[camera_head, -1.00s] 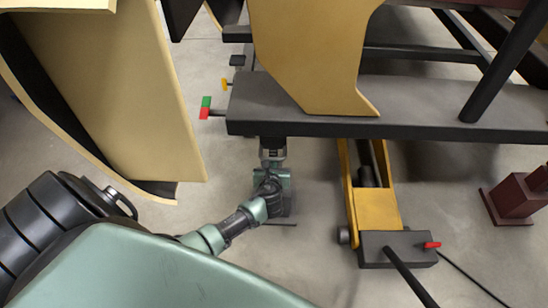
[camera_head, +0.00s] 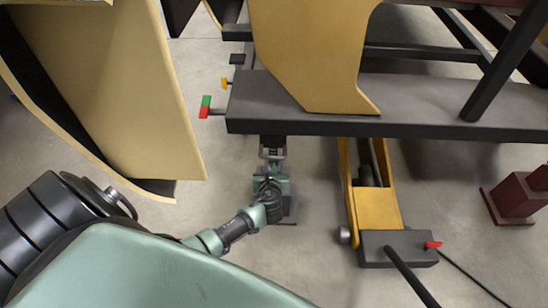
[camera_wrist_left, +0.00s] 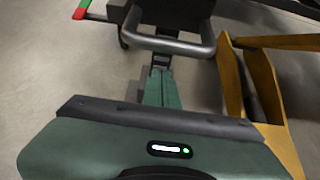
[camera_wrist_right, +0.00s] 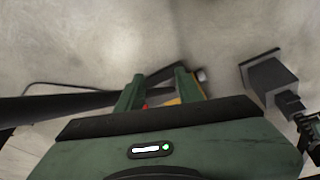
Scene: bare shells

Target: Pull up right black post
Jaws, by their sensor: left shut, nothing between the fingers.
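A short black post (camera_head: 272,143) shows under the near edge of the dark beam, just beyond my left gripper. In the left wrist view a black post (camera_wrist_left: 134,22) stands behind a grey rounded bar handle (camera_wrist_left: 172,48). My left gripper (camera_head: 272,163) is below the beam in the head view. In the left wrist view its fingers (camera_wrist_left: 160,85) are together and empty, pointing towards the handle; whether they touch it I cannot tell. My right gripper (camera_wrist_right: 159,88) is open and empty in the right wrist view, above the floor; I cannot make it out in the head view.
A long dark beam (camera_head: 420,110) crosses above the left gripper, with a tan panel (camera_head: 310,50) on it. A yellow jack (camera_head: 377,208) with a dark lever stands to the right. A curved tan shell (camera_head: 130,90) is at left. A dark red block (camera_head: 516,198) stands far right.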

